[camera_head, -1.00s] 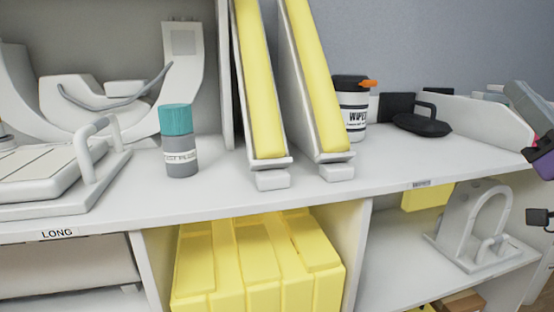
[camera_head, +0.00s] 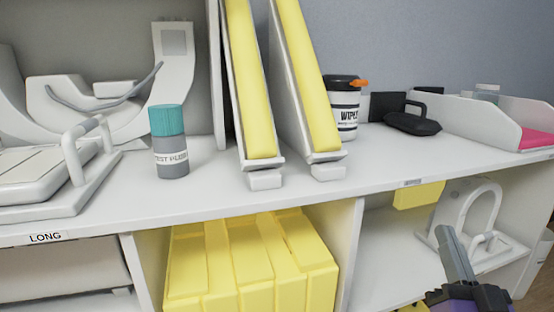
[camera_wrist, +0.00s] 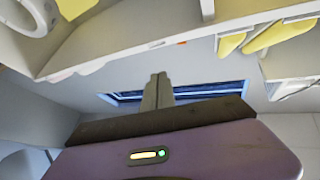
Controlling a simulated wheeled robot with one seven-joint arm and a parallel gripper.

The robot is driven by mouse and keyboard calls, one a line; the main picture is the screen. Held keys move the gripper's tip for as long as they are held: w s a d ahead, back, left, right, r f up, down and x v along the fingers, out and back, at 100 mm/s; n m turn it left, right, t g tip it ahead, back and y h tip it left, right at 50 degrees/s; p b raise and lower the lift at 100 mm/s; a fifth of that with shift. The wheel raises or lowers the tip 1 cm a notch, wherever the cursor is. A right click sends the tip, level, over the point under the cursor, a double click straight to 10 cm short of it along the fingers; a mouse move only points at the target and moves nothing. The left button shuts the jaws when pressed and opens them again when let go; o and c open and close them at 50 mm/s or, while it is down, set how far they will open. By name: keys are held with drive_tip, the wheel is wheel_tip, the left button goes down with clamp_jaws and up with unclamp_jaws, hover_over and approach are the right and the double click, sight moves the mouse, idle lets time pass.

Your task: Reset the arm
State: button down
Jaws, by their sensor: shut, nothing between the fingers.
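My gripper (camera_head: 454,255) is at the lower right of the head view, in front of the lower right shelf bay. Its two grey fingers are together, with nothing between them. In the wrist view the closed fingers (camera_wrist: 158,92) point up the picture from the dark and purple gripper body. The gripper appears clear of the shelves.
A white shelf unit (camera_head: 225,205) fills the view. On top stand a teal-capped bottle (camera_head: 170,145), yellow pads (camera_head: 250,90), a wipes tub (camera_head: 344,110) and a black item (camera_head: 412,122). Below are yellow pads (camera_head: 240,270) and a white looped device (camera_head: 480,215).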

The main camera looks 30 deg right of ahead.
drive_tip(key=s+a+f+n+y, duration=0.4)
drive_tip(key=a+f+n+y, duration=0.15)
drive_tip(key=a+f, duration=0.8)
drive_tip(key=s+a+f+n+g+y, duration=0.45)
drive_tip(key=s+a+f+y, duration=0.5)
drive_tip(key=s+a, duration=0.35)
wheel_tip(320, 180, up, 19)
drive_tip(key=h+p, duration=0.1)
drive_tip(key=p, duration=1.8)
drive_tip(key=shift+w+d+t, duration=0.15)
drive_tip(key=shift+d+t, duration=0.15)
drive_tip(key=shift+t, duration=0.15)
